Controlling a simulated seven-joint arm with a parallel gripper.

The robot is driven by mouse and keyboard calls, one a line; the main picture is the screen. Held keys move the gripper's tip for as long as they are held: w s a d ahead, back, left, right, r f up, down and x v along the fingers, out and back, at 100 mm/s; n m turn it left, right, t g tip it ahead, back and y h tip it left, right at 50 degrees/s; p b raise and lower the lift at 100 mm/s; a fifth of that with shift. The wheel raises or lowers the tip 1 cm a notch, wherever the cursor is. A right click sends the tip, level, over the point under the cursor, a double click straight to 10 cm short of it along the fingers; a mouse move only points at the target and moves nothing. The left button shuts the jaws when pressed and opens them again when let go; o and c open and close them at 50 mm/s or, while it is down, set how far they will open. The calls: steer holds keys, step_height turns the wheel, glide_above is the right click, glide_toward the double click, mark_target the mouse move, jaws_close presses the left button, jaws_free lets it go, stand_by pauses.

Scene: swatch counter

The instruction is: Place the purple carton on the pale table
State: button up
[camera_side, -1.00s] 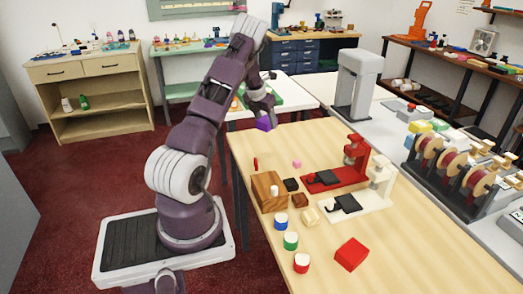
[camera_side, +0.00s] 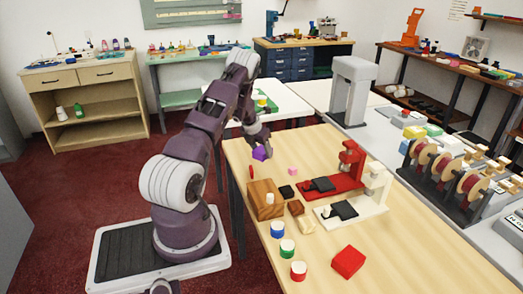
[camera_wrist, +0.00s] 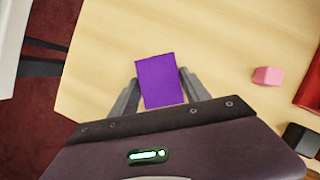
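The purple carton (camera_side: 261,153) is between the fingers of my gripper (camera_side: 259,145), over the far left part of the light wood table (camera_side: 400,230). In the wrist view the carton (camera_wrist: 161,82) sits between both fingers, which touch its sides; my gripper (camera_wrist: 160,95) is shut on it. Whether its underside touches the wood is hard to tell; it looks slightly above it. A white-topped table (camera_side: 285,103) stands behind the wood table.
A pink cube (camera_side: 293,171), a wooden block (camera_side: 265,200), a red stand (camera_side: 335,182) and a white stand (camera_side: 355,205) are right of and nearer than the carton. Several capped cylinders and a red box (camera_side: 348,261) lie nearer. The wood table's left edge is close to the carton.

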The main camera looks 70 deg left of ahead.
steer(key=shift+o, duration=1.1)
